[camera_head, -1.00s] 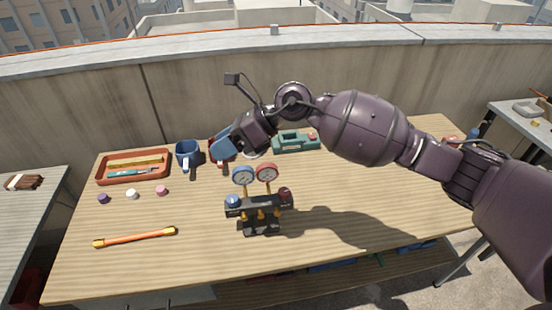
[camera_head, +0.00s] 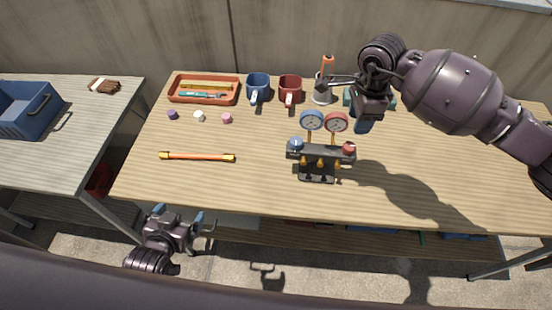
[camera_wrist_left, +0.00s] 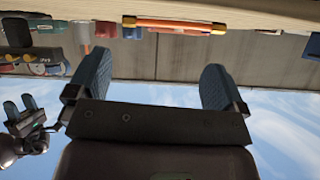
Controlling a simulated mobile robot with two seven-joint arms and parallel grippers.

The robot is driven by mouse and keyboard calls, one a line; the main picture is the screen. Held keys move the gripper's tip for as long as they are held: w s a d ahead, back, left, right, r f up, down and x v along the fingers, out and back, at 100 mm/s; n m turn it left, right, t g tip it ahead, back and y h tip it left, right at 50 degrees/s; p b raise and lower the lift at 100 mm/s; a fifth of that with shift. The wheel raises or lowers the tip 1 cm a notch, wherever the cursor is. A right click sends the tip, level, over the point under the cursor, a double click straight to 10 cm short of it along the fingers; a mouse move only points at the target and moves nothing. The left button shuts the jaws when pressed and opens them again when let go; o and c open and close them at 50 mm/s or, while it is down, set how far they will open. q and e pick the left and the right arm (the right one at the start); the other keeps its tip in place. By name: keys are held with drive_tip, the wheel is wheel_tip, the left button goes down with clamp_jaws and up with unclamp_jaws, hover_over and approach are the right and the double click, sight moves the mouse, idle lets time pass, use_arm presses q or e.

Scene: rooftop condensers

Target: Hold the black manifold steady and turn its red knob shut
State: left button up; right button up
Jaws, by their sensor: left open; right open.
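The black manifold (camera_head: 318,155) stands upright on the wooden table, with a blue and a red gauge on top. Its red knob (camera_head: 349,149) is at its right end and its blue knob (camera_head: 296,143) at its left end. My right gripper (camera_head: 363,122) hangs open above and behind the red knob, apart from it. My left gripper (camera_head: 178,214) is open and empty in front of the table's front edge, left of the manifold. The left wrist view appears upside down; the manifold (camera_wrist_left: 38,66) is at its left, with my open right gripper (camera_wrist_left: 22,105) below it.
An orange rod (camera_head: 197,156) with yellow ends lies left of the manifold. Behind are an orange tray (camera_head: 174,96), blue mug (camera_head: 258,88), red mug (camera_head: 290,89) and several small caps. A blue crate (camera_head: 28,112) sits on the left table. The table right of the manifold is clear.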

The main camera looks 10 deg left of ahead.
use_arm(q)
drive_tip(key=w+d+r+m+t+h, duration=0.1)
drive_tip(key=w+d+r, duration=0.2)
drive_tip(key=w, duration=0.3)
drive_tip(key=n+h, duration=1.1)
drive_tip(key=h, duration=0.1)
approach(289, 153)
drive_tip(key=x, duration=1.2)
drive_tip(key=shift+w+d+f, duration=0.1)
drive_tip(key=shift+w+d, duration=0.1)
drive_tip(key=shift+d, duration=0.05)
